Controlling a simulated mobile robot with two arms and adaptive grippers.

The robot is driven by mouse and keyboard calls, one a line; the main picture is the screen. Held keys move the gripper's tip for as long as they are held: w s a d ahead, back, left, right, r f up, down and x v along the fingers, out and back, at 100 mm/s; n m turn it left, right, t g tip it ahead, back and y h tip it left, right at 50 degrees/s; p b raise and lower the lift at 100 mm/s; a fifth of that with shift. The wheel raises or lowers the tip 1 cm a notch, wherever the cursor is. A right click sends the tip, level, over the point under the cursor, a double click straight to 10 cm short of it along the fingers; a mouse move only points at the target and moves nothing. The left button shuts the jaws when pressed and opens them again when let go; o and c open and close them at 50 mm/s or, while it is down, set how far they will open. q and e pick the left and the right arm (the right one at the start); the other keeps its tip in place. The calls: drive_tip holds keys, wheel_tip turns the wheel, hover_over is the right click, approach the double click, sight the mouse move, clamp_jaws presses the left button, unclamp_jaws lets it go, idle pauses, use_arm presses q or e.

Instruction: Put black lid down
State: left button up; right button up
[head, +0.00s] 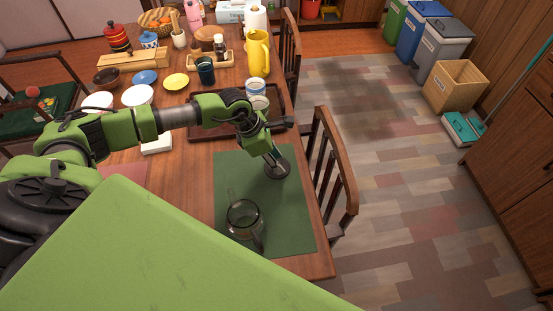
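The black lid (279,171) is a small dark round disc, roughly level, over the upper right part of the green mat (232,172). My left gripper (272,160) points down at the lid from above, with its fingertips at the lid's top, and seems shut on it. I cannot tell whether the lid touches the mat or hangs just above it. A clear glass jar (244,220) stands on the mat, nearer and to the left of the lid, apart from it. My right gripper is out of view.
A brown tray (205,131) with white and blue cups (256,88) lies behind the mat. A yellow pitcher (258,55), plates and bowls crowd the table's far part. Wooden chairs (335,175) stand at the right edge. The mat between jar and lid is bare.

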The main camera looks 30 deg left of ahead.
use_arm(q)
drive_tip(key=b+v, duration=0.1)
drive_tip(key=v, duration=1.1)
drive_tip(key=shift+w, duration=0.1)
